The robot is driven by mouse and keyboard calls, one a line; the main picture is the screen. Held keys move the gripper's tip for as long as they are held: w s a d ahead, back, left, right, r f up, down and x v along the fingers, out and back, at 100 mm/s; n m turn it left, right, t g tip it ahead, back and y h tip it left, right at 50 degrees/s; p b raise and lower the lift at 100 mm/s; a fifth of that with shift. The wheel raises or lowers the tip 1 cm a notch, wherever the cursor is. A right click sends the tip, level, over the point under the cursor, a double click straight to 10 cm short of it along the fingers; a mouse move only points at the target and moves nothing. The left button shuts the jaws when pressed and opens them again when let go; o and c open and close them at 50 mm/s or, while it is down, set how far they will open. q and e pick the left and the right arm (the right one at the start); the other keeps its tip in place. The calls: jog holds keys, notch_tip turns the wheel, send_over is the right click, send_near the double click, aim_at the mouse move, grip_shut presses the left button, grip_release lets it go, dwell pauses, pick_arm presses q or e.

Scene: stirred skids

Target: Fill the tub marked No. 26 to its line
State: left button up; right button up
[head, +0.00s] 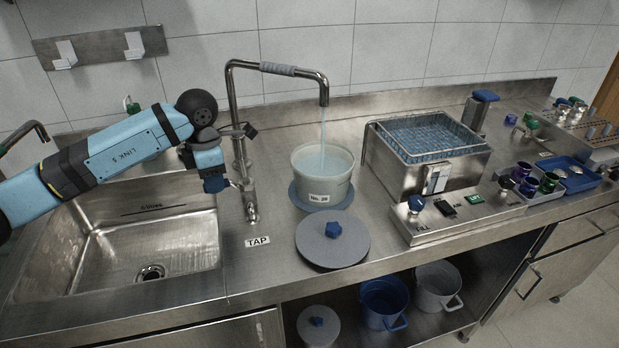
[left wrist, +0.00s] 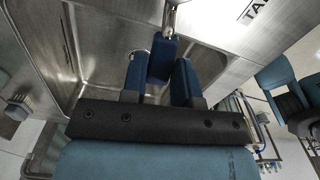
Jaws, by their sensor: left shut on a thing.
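The tub marked No. 26 (head: 334,190) is a pale round tub standing upright under the spout of the tall metal tap (head: 240,130). A stream of water (head: 322,130) runs from the spout into it, and water shows inside. I cannot make out its fill line or the exact level. My left gripper (head: 222,184) is at the tap's lever, left of the tub. In the left wrist view the gripper (left wrist: 160,82) is shut on the blue tap handle (left wrist: 163,58), which sits between its fingers. My right gripper is not in view.
The tub stands on a blue round mat (head: 296,197). A grey lid with a blue knob (head: 333,250) lies in front. A sink (head: 150,250) is at left, a metal bath with a wire basket (head: 430,140) at right. Blue and grey buckets (head: 384,303) stand on the shelf below.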

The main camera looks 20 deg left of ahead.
pick_arm(q)
jog(key=shift+w+a+f+m+b, duration=0.1)
jog(key=shift+w+a+m+b, duration=0.35)
jog(key=shift+m, duration=0.35)
jog(key=shift+w+m, duration=0.2)
jog(key=shift+m, duration=0.2)
jog(key=shift+r+m, duration=0.3)
jog(key=o, duration=0.6)
jog(key=shift+w+a, duration=0.1)
jog(key=o, duration=0.4)
jog(key=shift+w+f, duration=0.1)
jog(key=shift+a+f, duration=0.1)
jog(key=o, duration=0.4)
